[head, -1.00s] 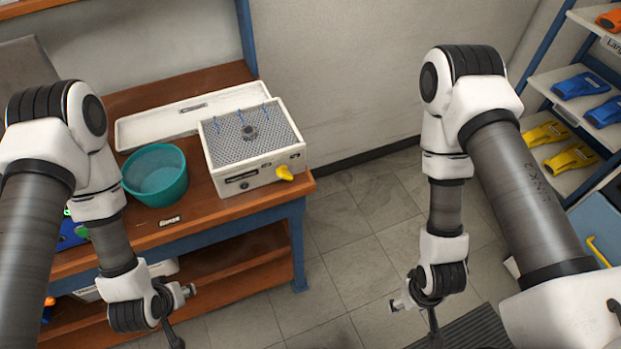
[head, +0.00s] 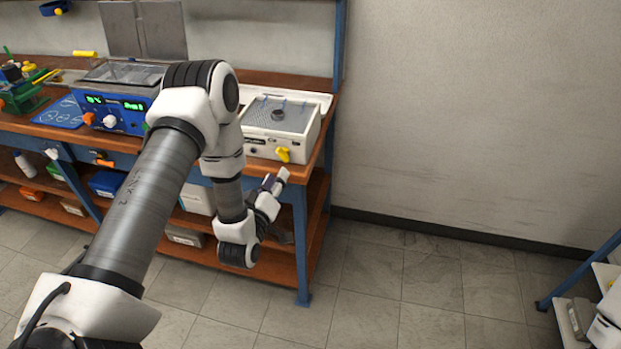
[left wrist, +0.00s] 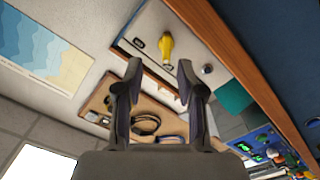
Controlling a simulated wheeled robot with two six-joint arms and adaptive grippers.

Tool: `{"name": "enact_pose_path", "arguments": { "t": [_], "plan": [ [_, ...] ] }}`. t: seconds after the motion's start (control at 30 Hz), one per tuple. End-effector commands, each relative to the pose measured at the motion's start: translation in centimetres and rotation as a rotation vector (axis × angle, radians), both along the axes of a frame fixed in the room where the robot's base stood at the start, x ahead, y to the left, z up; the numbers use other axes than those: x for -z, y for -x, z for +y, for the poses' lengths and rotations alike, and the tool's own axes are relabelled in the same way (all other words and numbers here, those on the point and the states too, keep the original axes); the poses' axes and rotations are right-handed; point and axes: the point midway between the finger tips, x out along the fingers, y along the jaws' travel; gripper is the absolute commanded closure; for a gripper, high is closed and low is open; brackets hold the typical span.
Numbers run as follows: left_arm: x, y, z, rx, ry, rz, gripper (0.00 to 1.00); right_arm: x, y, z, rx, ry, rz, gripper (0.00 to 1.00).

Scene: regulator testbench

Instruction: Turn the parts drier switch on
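The white box with a grey mesh top, which looks like the parts drier (head: 258,142), stands at the right end of the wooden bench. Its yellow switch (head: 283,155) is on the right of the front face. In the left wrist view the yellow switch (left wrist: 166,48) appears beyond and between my fingertips, with the drier's pale front (left wrist: 185,50) around it. My left gripper (left wrist: 159,72) is open and empty, apart from the switch. In the head view my left gripper (head: 272,183) is just below and in front of the drier. My right gripper is out of view.
A blue unit with green displays (head: 135,118) stands left of the drier, partly behind my left arm. The bench's front edge (head: 312,165) and blue leg (head: 302,245) are close to my left gripper.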

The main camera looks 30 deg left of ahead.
Motion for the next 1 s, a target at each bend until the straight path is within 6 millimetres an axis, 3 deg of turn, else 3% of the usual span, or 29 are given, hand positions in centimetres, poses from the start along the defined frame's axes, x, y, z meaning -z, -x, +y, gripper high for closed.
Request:
{"name": "enact_pose_path", "arguments": {
  "t": [0.1,0.23,0.6,0.87,1.0],
  "plan": [
    [0.0,-0.2,1.1,-0.025,0.008,-0.019,0.61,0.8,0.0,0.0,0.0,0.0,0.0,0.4],
    [-0.4,-1.3,1.3,-0.024,0.005,-0.022,0.61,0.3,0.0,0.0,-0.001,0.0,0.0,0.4],
    [-0.3,-7.4,2.7,-0.023,0.006,-0.019,0.61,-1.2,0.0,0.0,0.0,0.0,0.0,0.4],
    [-0.2,-7.8,2.8,-0.023,0.007,-0.018,0.61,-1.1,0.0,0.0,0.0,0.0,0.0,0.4],
    [-0.2,-7.8,2.8,-0.023,0.007,-0.018,1.0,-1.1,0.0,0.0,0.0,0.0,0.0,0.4]
  ]
}}
